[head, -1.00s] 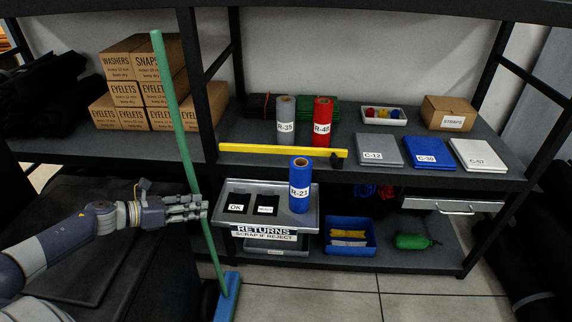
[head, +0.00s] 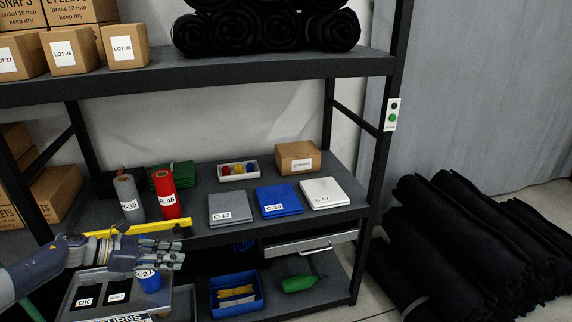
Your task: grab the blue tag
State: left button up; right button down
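A small white tray (head: 222,179) on the middle shelf holds red, yellow and blue pieces. The blue piece (head: 249,169) is at its right end and is the likeliest blue tag, but it is too small to make out clearly. My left gripper (head: 182,255) is at the lower left, with its fingers straight, apart and pointing right. It looks open and empty, in front of the shelf, well below and left of the tray. My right gripper is out of view.
A yellow bar (head: 184,226) lies along the shelf's front edge. Grey roll (head: 128,198), red roll (head: 165,192), a cardboard box (head: 298,157) and flat C-12 (head: 230,209), C-30 (head: 279,201) and C-57 (head: 325,193) packs surround the tray. The upper shelf (head: 230,72) overhangs.

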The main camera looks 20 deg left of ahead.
aim_at(249, 166)
jog(key=i+j+z, duration=0.15)
jog(key=i, duration=0.25)
jog(key=i+j+z, duration=0.15)
jog(key=i+j, duration=0.3)
jog(key=j, duration=0.2)
jog(key=i+j, duration=0.2)
jog(key=j, duration=0.15)
jog(key=i+j, duration=0.15)
jog(key=j, duration=0.2)
jog(key=i+j+z, duration=0.1)
jog(key=j, duration=0.25)
jog(key=i+j, duration=0.25)
jog(key=j, duration=0.1)
